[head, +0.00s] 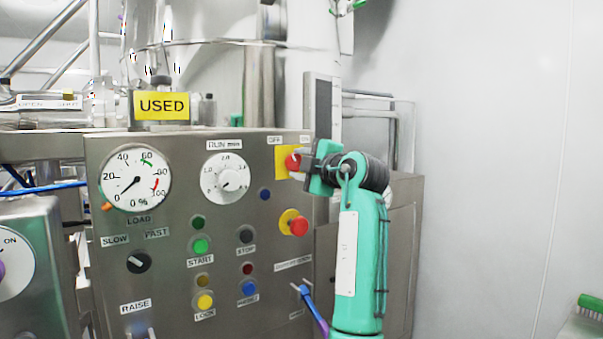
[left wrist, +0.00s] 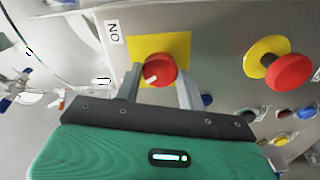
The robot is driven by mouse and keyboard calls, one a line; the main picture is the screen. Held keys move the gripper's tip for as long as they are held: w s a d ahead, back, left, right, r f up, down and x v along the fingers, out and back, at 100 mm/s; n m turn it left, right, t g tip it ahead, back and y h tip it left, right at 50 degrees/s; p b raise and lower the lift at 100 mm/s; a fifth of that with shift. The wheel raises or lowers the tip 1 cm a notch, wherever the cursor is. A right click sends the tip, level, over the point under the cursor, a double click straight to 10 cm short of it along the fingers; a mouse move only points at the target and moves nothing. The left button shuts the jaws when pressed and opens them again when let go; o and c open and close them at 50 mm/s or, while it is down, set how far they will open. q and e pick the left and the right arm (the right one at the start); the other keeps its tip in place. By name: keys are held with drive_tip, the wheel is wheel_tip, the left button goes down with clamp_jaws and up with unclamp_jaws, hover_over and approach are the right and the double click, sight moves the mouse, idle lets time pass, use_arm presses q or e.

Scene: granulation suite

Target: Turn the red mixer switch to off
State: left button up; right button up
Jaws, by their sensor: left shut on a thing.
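The red mixer switch (head: 293,162) is a round knob on a yellow plate (head: 281,164) at the panel's upper right. An OFF label (head: 274,140) and an ON label (head: 305,140) sit above it. My left gripper (head: 302,168) reaches it from the right and hides part of the plate. In the left wrist view, the two fingers of the left gripper (left wrist: 159,82) are shut on either side of the red knob (left wrist: 160,68). A white mark on the knob points to the lower left there. The ON label (left wrist: 113,31) shows turned at upper left. My right gripper is out of view.
A red emergency button (head: 299,226) on a yellow base sits just below the switch. The steel panel (head: 170,245) also carries a load gauge (head: 135,186), a timer dial (head: 226,178) and several coloured buttons. Open wall lies right.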

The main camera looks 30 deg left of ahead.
use_arm(q)
drive_tip(key=shift+f+n+b, duration=0.1)
drive_tip(key=shift+n+b, duration=0.45)
drive_tip(key=shift+n, duration=0.95)
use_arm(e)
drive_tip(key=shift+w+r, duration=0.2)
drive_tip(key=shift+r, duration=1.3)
use_arm(q)
drive_tip(key=o, duration=1)
drive_tip(key=shift+c, duration=0.2)
drive_tip(key=b+v, duration=0.1)
drive_tip(key=v, duration=1.3)
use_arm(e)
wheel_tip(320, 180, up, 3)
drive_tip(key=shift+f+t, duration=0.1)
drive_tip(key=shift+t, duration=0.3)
use_arm(q)
drive_tip(key=shift+a, duration=0.1)
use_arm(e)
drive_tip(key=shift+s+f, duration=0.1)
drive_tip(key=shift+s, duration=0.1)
